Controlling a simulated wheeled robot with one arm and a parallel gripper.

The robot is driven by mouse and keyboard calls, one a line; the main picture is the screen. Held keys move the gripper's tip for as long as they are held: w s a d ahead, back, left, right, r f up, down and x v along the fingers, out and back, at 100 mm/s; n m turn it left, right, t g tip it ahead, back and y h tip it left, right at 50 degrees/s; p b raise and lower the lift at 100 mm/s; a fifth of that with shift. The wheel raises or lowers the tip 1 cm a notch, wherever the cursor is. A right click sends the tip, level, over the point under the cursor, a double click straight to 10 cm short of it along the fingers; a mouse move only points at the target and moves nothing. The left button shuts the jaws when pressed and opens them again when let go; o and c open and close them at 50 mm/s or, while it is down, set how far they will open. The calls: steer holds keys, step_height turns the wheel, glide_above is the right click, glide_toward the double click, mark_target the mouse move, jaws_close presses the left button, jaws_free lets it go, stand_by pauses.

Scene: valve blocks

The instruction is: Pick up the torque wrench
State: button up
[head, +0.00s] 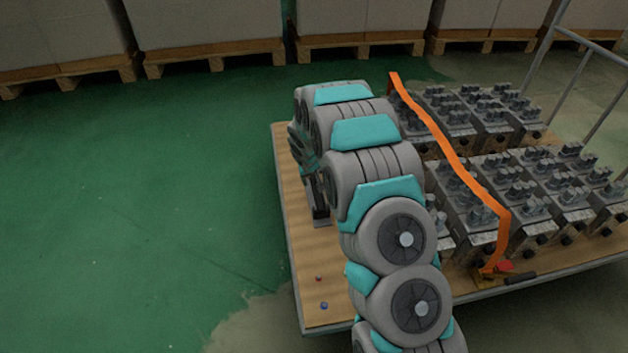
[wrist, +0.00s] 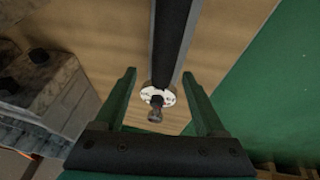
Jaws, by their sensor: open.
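The torque wrench (wrist: 172,40) appears in the wrist view as a long dark bar with grey edges. It ends in a white ring and a small dark knob. My gripper (wrist: 160,73) is open, with one green finger on each side of the wrench's ring end. Gaps show between the fingers and the wrench; I cannot tell the height between them. In the head view, part of the dark wrench (head: 319,207) shows on the cart's wooden top, left of my arm. My arm hides much of my gripper and the wrench there.
The cart (head: 305,265) has a bare wooden strip along its left side. Several grey valve blocks (head: 528,200) stand on its right, with an orange strap (head: 445,150) across them. Small red and blue bits (head: 324,306) lie near the front left corner. Green floor is clear to the left.

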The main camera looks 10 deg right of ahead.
mark_target(314, 181)
steer(key=shift+x, duration=2)
steer(key=shift+a, duration=0.15)
steer(key=shift+c, duration=0.2)
jaws_close()
steer(key=shift+r, duration=0.1)
